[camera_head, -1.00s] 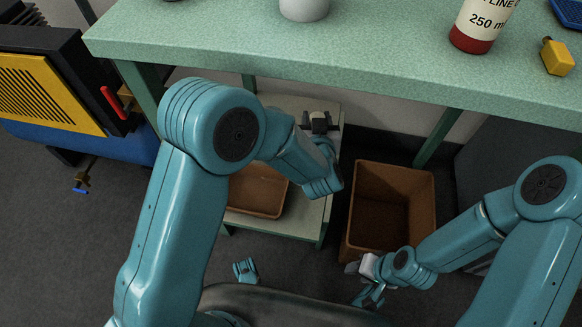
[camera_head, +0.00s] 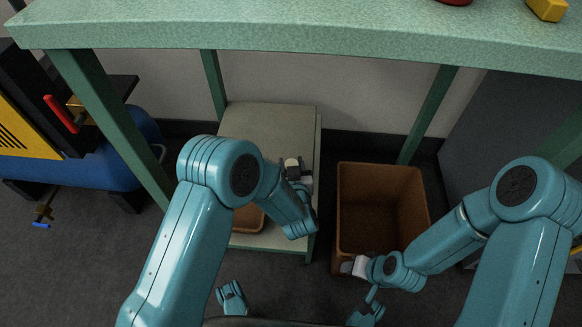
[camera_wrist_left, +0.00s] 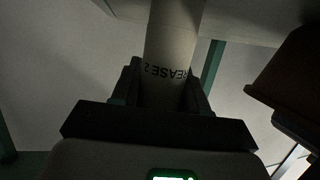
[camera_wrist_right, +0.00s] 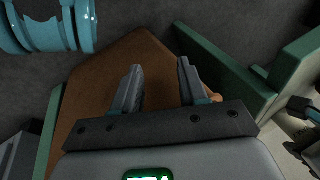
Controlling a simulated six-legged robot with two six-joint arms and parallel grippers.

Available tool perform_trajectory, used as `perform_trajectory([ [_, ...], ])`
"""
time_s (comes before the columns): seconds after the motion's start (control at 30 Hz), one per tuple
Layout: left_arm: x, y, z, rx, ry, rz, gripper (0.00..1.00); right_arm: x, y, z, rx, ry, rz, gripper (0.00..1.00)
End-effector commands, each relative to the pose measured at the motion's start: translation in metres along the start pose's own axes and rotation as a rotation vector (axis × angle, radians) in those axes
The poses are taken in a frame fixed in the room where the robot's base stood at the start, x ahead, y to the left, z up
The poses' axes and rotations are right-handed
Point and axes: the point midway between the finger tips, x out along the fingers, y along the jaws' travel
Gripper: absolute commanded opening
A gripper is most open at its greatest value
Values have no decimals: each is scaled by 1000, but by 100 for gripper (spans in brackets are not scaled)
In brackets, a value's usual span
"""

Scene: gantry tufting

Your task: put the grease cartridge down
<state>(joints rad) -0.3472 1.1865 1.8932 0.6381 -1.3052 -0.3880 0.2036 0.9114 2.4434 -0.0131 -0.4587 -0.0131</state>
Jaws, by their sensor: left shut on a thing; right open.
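My left gripper (camera_head: 297,170) is shut on the grease cartridge (camera_head: 291,162). In the head view the cartridge shows only as a small pale end between the dark jaws, over the right part of the low grey-green stand (camera_head: 262,118). In the left wrist view the cartridge (camera_wrist_left: 174,35) is a pale cylinder with dark lettering, gripped between both fingers (camera_wrist_left: 170,90); its far end runs out of the frame. I cannot tell whether it touches the stand. My right gripper (camera_head: 349,267) is open and empty at the near edge of the brown bin; its parted fingers show in the right wrist view (camera_wrist_right: 160,88).
The brown bin (camera_head: 348,195) stands on the floor right of the stand. A brown tray (camera_head: 248,219) is low in the stand, partly hidden by my left arm. The green workbench (camera_head: 300,36) crosses above. A blue and yellow machine (camera_head: 90,170) is at left.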

Motion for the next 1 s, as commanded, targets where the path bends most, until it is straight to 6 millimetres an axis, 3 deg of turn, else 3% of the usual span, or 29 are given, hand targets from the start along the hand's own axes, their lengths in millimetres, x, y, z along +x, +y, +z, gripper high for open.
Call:
perform_trajectory([
  [0.27,0,0,1,0,1,0,6,-1,0,0,0,-1,0,43],
  [0.3,0,0,1,0,0,0,57,-1,0,0,0,-1,0,43],
  [0.33,0,0,1,0,0,0,67,-1,0,0,0,-1,0,43],
  [0.37,0,0,1,0,0,0,70,-1,0,0,0,-1,0,43],
  [0.7,-2,0,-4,0,1,1,70,-3,-1,0,0,-2,0,43],
  [0.87,-31,1,-7,4,-2,4,70,-20,-7,6,6,-29,1,43],
  [1.0,-66,2,-7,4,-2,5,70,-35,-12,14,14,-67,2,43],
])
